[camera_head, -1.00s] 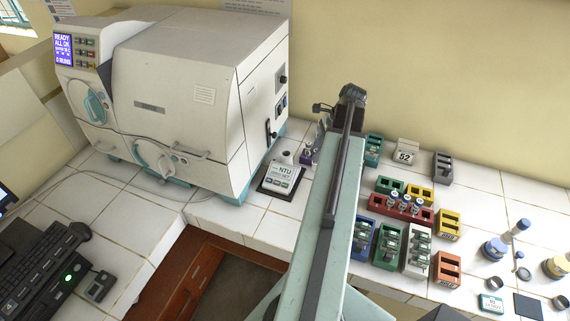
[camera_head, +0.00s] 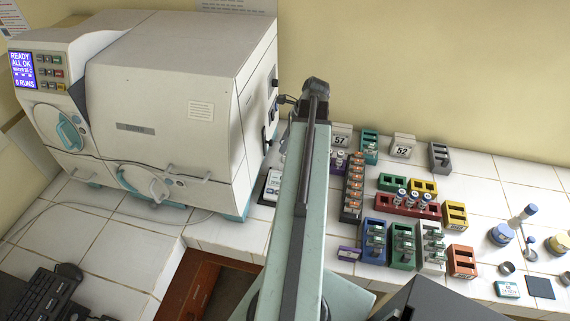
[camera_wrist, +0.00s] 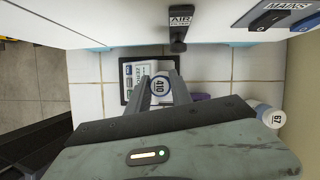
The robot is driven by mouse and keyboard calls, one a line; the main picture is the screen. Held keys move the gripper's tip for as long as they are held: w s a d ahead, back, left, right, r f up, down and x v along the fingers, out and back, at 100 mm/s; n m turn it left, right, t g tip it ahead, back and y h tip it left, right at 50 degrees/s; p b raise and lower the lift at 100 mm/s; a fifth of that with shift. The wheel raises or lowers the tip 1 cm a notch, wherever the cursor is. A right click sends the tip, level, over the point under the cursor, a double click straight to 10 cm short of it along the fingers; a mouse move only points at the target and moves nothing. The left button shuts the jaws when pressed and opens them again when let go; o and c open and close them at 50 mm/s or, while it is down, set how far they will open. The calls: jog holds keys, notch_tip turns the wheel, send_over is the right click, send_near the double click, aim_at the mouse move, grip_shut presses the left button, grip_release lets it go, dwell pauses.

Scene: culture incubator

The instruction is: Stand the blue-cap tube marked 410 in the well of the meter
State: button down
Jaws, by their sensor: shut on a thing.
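My gripper (camera_wrist: 160,88) is shut on the tube marked 410 (camera_wrist: 159,86) in the wrist view. The tube is seen from above, so its round numbered cap top shows and its lower body is hidden. The meter (camera_wrist: 129,76), a white box on a dark base, lies beyond and just left of the tube in that view. I cannot see its well there, nor tell the tube's height above it. In the head view the meter (camera_head: 270,186) is partly covered by my arm, which also hides my gripper and the tube.
The large white incubator (camera_head: 180,90) stands close left of my arm. Its AIR knob (camera_wrist: 179,38) and MAINS switches (camera_wrist: 272,16) jut near my gripper. Coloured racks (camera_head: 408,203) crowd the bench right of my arm.

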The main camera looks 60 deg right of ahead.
notch_tip(320, 180, down, 6)
jog(key=b, duration=0.4)
jog(key=shift+s+f+b, duration=0.1)
jog(key=shift+f+b, duration=0.05)
jog(key=shift+b, duration=0.2)
jog(key=shift+r, duration=0.25)
jog(key=shift+f, duration=0.3)
jog(key=shift+s+a+f+b, duration=0.2)
jog(key=shift+s+f+b, duration=0.15)
jog(key=shift+b, duration=0.15)
jog(key=c, duration=1.1)
grip_release()
jog(key=shift+a, duration=0.1)
jog(key=shift+c, duration=0.2)
jog(key=shift+w+r+p, duration=0.15)
jog(key=shift+r+p, duration=0.5)
jog(key=shift+p, duration=0.05)
jog(key=p+v, duration=1.1)
jog(key=v, duration=0.1)
jog(key=shift+w+d, duration=0.2)
jog(key=shift+d, duration=0.15)
